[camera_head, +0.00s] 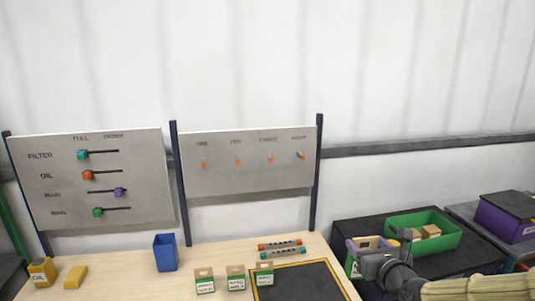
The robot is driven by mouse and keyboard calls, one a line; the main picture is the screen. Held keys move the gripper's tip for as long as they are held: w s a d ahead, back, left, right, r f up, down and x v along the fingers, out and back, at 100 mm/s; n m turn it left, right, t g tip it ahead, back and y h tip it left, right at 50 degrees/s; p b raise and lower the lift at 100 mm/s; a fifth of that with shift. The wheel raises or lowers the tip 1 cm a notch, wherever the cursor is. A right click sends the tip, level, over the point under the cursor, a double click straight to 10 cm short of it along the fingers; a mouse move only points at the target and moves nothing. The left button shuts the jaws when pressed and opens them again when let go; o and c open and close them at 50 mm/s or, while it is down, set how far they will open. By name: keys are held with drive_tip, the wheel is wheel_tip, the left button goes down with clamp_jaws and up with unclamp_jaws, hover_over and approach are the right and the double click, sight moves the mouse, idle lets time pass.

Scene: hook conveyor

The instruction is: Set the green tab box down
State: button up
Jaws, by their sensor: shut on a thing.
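My gripper (372,262) is at the lower right, in front of the dark surface that carries the bins. It is shut on what looks like the green tab box (353,267), a small carton with a white and green label. My gripper and a purple-edged container behind it crowd the view there, so the fingertips and most of the carton are hard to make out. Similar tan cartons with green and white labels stand upright in a row at the table's front: one at left (204,283), one in the middle (236,280) and one at right (264,276).
A black mat with a yellow border (300,282) lies bare on the wooden table. Behind it are two rods (282,248). A blue bin (166,253), a yellow oil can (42,272) and a yellow block (75,277) stand left. A green bin (447,243) holds brown boxes.

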drive_tip(key=shift+m+h, duration=0.4)
drive_tip(key=shift+h, duration=0.1)
drive_tip(key=f, duration=0.3)
drive_tip(key=w+f, duration=0.1)
drive_tip(key=f, duration=0.2)
drive_tip(key=w+f, duration=0.1)
drive_tip(key=f, duration=0.2)
drive_tip(key=shift+w+a, duration=0.1)
drive_tip(key=s+a+f, duration=0.1)
drive_tip(key=a+f, duration=0.3)
drive_tip(key=f, duration=0.8)
drive_tip(key=s+a+f, duration=0.2)
drive_tip(key=a+f, duration=0.3)
drive_tip(key=f, duration=0.7)
drive_tip(key=shift+a+f+h+b, duration=0.25)
drive_tip(key=shift+f+h+b, duration=0.05)
drive_tip(key=shift+f+b, duration=0.1)
drive_tip(key=shift+r, duration=0.1)
wheel_tip(320, 180, up, 9)
drive_tip(key=w+n+y, duration=0.2)
drive_tip(key=n+y, duration=0.1)
drive_tip(key=y, duration=0.1)
drive_tip(key=shift+f+y, duration=0.2)
drive_tip(key=shift+y, duration=0.1)
